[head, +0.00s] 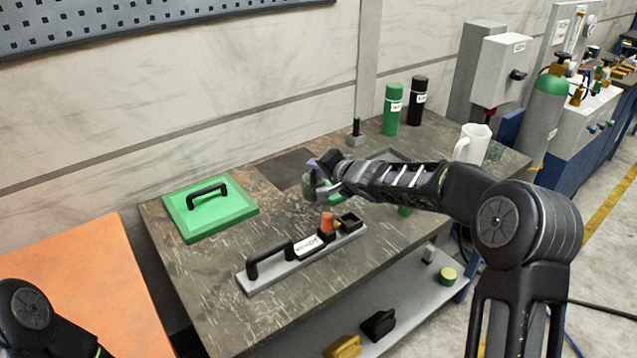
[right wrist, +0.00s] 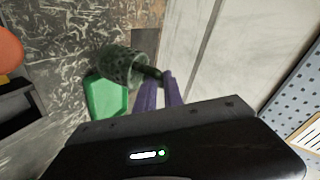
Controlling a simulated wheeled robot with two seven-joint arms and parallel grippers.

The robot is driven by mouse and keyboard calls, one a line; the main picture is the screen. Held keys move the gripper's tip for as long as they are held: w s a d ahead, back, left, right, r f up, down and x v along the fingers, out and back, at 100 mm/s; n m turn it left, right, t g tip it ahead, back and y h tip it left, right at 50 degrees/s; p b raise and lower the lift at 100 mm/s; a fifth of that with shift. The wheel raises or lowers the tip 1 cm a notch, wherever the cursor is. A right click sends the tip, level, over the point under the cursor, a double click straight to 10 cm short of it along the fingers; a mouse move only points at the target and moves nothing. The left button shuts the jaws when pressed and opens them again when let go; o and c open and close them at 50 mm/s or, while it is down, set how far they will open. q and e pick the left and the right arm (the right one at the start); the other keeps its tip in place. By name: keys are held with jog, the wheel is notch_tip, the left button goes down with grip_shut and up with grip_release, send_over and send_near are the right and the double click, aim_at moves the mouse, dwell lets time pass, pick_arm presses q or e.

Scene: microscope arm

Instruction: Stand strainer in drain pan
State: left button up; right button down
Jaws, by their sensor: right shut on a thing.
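The strainer (right wrist: 122,66) is a dark green, perforated cylinder with a black stem. My right gripper (right wrist: 161,80), with purple fingers, is shut on the stem. In the head view the right gripper (head: 318,168) is above the middle of the bench, with the strainer (head: 308,190) partly hidden at its tip.
A green lidded box (head: 222,216) sits at the bench's left. A grey plate (head: 300,262) with a black handle and an orange-topped piece lies at the front. Green (head: 391,108) and black (head: 417,100) bottles and a white jug (head: 472,143) stand at the back. A dark flat patch (head: 285,168) is bare.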

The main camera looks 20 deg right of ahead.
aim_at(318, 181)
notch_tip(318, 181, down, 4)
jog(key=shift+r+b, duration=0.1)
jog(key=shift+b, duration=1.05)
jog(key=c, duration=1.5)
grip_release()
jog(key=shift+o, duration=0.2)
